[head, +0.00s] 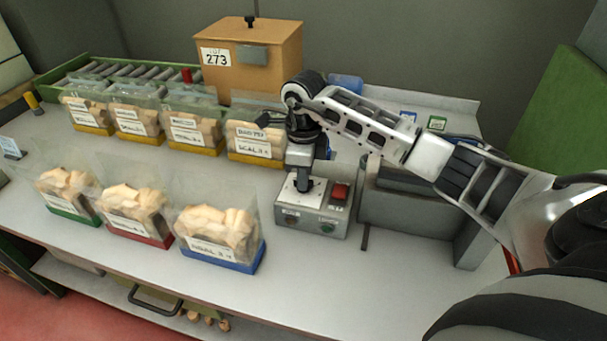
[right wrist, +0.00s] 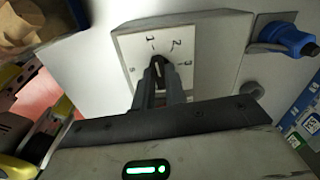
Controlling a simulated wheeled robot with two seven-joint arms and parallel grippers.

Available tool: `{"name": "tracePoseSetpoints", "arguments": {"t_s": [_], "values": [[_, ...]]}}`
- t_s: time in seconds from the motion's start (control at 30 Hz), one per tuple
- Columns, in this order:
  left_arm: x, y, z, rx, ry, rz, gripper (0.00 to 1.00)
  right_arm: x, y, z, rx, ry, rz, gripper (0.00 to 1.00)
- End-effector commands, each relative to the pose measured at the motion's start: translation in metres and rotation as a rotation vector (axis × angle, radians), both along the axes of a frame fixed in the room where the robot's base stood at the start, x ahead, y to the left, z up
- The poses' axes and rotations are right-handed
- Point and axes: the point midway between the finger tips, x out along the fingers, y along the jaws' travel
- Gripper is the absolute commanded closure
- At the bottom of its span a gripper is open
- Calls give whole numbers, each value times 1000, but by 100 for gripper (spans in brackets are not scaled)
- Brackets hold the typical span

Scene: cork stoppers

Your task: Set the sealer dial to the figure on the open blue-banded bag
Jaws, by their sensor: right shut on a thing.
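The open blue-banded bag (head: 218,237) stands at the front of the bench, full of cork stoppers. Its white label reads something like "SEAL" with a figure too small to read surely. The sealer control box (head: 312,222) stands to its right. Its white dial plate (right wrist: 181,71) carries figures around a dark dial knob (right wrist: 158,66). The knob's tip points up, between two upper figures, as far as I can tell. My right gripper (right wrist: 160,82) is shut on the knob from above; in the head view my right gripper (head: 303,184) hides it. My left gripper is not in view.
A red button (head: 340,191) and a green button (head: 328,228) are on the box. The grey sealer body (head: 405,208) is to its right. Open green-banded (head: 75,212) and red-banded (head: 140,232) bags stand left. Several yellow-banded bags stand behind. A brown box (head: 268,60) is at the back.

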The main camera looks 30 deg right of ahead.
Motion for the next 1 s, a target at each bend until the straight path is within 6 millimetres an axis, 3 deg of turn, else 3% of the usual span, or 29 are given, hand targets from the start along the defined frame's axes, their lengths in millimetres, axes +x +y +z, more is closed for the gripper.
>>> {"name": "tracePoseSetpoints", "arguments": {"t_s": [0.7,1.0], "values": [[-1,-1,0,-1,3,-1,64,0,-1,1,-2,0,-581,100],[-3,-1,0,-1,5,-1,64,0,-1,1,-1,0,-739,100]]}}
